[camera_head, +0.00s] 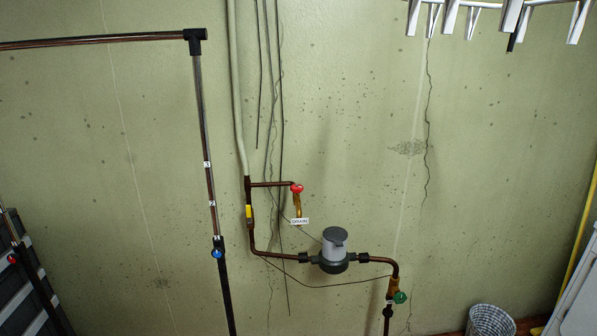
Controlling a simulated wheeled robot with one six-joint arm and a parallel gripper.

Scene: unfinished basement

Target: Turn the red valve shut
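A small red valve handle (297,188) sits at the end of a short copper branch pipe high on the middle of the wall piping. A brass spout hangs below it with a white tag (299,221) that seems to read "DRAIN". A second red knob (12,259) is on a dark pipe at the far left edge, beside dark grey shelving or panels. Whether either valve is open or shut cannot be told at this size. My gripper is not in view.
A blue knob (216,253) is on the numbered vertical pipe. A grey meter (334,250) sits in the copper line, with a green knob (400,297) to its right. A wire basket (490,320) stands at lower right. White bracket-like parts (480,15) hang at top right.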

